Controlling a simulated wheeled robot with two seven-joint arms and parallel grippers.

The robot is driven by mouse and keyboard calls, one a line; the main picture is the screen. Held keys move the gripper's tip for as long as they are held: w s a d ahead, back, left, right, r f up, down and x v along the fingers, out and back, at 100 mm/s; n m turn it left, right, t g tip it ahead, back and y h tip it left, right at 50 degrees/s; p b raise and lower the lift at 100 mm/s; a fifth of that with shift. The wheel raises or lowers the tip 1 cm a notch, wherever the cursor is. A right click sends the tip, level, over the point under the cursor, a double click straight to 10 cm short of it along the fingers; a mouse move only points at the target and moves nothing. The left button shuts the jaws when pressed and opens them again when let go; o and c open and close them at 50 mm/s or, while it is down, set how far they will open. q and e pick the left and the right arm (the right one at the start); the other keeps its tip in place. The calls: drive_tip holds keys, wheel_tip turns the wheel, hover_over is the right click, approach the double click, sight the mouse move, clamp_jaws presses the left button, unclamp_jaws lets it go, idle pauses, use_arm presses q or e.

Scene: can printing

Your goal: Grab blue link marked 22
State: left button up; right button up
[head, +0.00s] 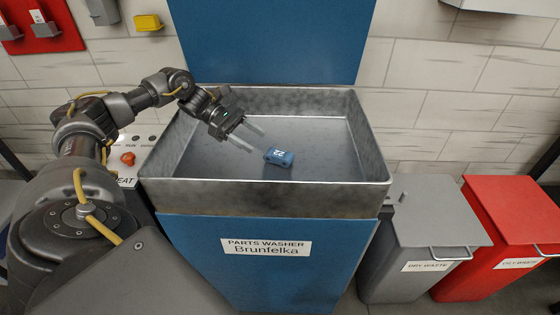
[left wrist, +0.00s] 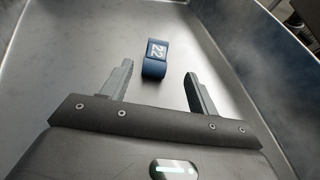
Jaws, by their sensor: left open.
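The blue link (head: 279,157) marked 22 lies on the floor of the parts washer's metal basin (head: 330,165). My left gripper (head: 253,139) is open and empty above the basin, up and to the left of the link in the head view. In the left wrist view the blue link (left wrist: 155,59) shows its white 22 label, ahead of the fingertips and between their lines. The left gripper (left wrist: 158,70) has its two fingers spread wide there, apart from the link. My right gripper is not in view.
The basin has raised walls on all sides. A red knob (head: 128,158) is on a panel to its left. A grey dry waste bin (head: 430,225) and a red bin (head: 510,220) stand to the right. The basin floor around the link is clear.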

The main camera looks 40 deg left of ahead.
sight(277, 152)
use_arm(q)
drive_tip(key=shift+x, duration=1.35)
drive_tip(key=p+x, duration=0.1)
drive_tip(key=x, duration=0.1)
drive_tip(key=p+x, duration=0.1)
drive_tip(key=x, duration=0.2)
drive_tip(key=shift+w+a+f, duration=0.1)
drive_tip(key=shift+w+a, duration=0.05)
drive_tip(key=shift+w, duration=0.05)
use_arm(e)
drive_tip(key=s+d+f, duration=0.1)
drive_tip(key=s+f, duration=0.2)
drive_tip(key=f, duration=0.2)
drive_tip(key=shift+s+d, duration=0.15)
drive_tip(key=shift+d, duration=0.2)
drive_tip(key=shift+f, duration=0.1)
use_arm(q)
drive_tip(key=c, duration=1.2)
drive_tip(key=shift+o, duration=0.2)
